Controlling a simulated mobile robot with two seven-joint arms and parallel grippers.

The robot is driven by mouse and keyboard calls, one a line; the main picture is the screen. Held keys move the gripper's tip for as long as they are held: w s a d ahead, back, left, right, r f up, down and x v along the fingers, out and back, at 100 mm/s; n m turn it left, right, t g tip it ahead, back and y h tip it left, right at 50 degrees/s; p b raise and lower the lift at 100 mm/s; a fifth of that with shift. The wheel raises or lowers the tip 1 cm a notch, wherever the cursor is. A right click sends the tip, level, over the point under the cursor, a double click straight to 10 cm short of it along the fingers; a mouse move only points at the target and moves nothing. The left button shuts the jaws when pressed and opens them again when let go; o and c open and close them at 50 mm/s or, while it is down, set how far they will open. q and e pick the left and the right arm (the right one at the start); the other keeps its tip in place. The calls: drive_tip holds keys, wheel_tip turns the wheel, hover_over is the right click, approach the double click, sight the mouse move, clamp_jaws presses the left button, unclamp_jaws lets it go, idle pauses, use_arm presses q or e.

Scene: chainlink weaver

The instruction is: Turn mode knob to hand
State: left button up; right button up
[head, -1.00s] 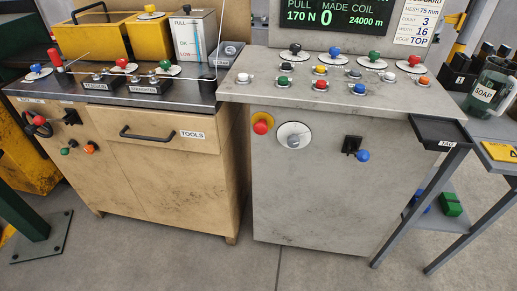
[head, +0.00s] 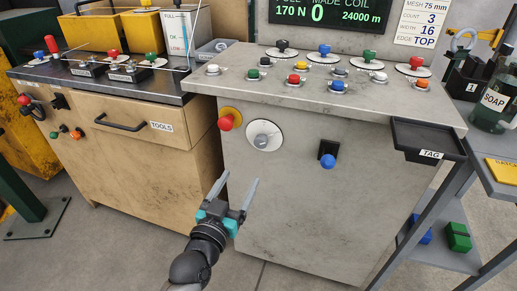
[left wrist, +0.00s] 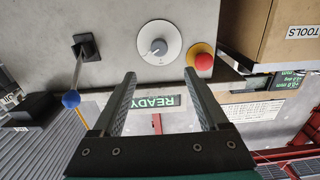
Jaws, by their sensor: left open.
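A grey knob (head: 262,140) sits on a white round dial on the front of the grey machine cabinet. It is the likely mode knob; its markings are too small to read. It also shows in the left wrist view (left wrist: 158,47), upper middle, just beyond the fingertips. My left gripper (head: 242,178) is open and empty, in front of the cabinet and below the dial in the head view. In the left wrist view the two fingers (left wrist: 159,75) are spread, with the knob roughly in line with the gap and apart from them. My right gripper is not in view.
A red mushroom button (head: 227,122) on a yellow plate sits left of the dial. A black lever with a blue ball (head: 328,161) is to its right. A black TAG tray (head: 428,140) juts out at right. The tan tool cabinet (head: 150,165) stands left.

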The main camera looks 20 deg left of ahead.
sight(260, 145)
use_arm(q)
drive_tip(key=w+b, duration=0.1)
drive_tip(key=w, duration=0.3)
drive_tip(key=w+b, duration=0.2)
drive_tip(key=w, duration=0.2)
drive_tip(key=w+b, duration=0.1)
drive_tip(key=w, duration=0.4)
drive_tip(key=shift+d+f, duration=0.1)
drive_tip(key=shift+d, duration=0.2)
drive_tip(key=shift+w+b, duration=0.4)
drive_tip(key=shift+w, duration=0.4)
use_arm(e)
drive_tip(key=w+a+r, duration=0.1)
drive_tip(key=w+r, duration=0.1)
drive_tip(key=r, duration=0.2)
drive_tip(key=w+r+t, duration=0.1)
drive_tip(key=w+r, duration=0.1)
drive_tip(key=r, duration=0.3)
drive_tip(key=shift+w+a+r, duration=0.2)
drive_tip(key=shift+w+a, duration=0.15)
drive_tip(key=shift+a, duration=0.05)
use_arm(q)
clamp_jaws()
